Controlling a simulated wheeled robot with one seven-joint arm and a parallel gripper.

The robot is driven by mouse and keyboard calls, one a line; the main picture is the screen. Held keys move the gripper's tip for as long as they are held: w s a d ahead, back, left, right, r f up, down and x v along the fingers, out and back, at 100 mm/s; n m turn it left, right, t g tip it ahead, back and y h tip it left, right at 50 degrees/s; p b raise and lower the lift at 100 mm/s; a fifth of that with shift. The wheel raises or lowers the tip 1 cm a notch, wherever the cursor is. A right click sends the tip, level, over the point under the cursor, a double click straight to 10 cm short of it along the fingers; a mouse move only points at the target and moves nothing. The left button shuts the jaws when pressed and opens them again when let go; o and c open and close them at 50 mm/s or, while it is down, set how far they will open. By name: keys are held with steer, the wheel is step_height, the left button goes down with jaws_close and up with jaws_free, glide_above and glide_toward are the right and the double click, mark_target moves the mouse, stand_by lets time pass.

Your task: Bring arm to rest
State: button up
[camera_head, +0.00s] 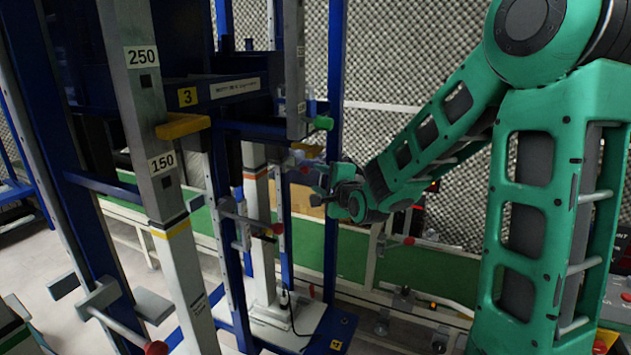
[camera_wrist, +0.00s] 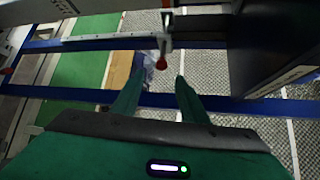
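My arm, green with dark panels, reaches from the right side of the head view toward the middle. My gripper (camera_head: 322,184) is at its end, close to the blue upright frame (camera_head: 335,90). In the wrist view, my gripper (camera_wrist: 156,85) shows two green fingers spread apart, with nothing between them. A red knob (camera_wrist: 161,64) on a grey rod lies beyond the fingertips in that view. I cannot tell how far the fingertips are from it.
A grey post (camera_head: 150,130) marked 250 and 150 stands at left. A white post (camera_head: 258,230) stands on a base behind it. A green-topped bench (camera_head: 430,275) runs behind my arm. Textured foam (camera_head: 400,50) covers the back wall. Pale floor (camera_head: 50,260) shows at lower left.

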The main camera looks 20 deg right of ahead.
stand_by(0.4)
steer(key=s+d+f+n+g+h, duration=0.1)
steer(key=s+d+f+n+g, duration=0.2)
steer(key=s, duration=0.4)
steer(key=s+d+f+n+g+h, duration=0.1)
steer(key=s+d+f+n+g, duration=0.2)
steer(key=s, duration=0.4)
steer(key=s+d+f+n+g+h, duration=0.1)
steer(key=s+d+n+g, duration=0.15)
steer(key=s+d, duration=0.3)
steer(key=s+a+n+g+y, duration=0.2)
steer(key=s+n+g, duration=0.3)
steer(key=s, duration=2)
steer(key=shift+f+g+y, duration=0.45)
steer(key=shift+g+y, duration=0.05)
steer(key=shift+g, duration=0.75)
steer(key=shift+s, duration=0.1)
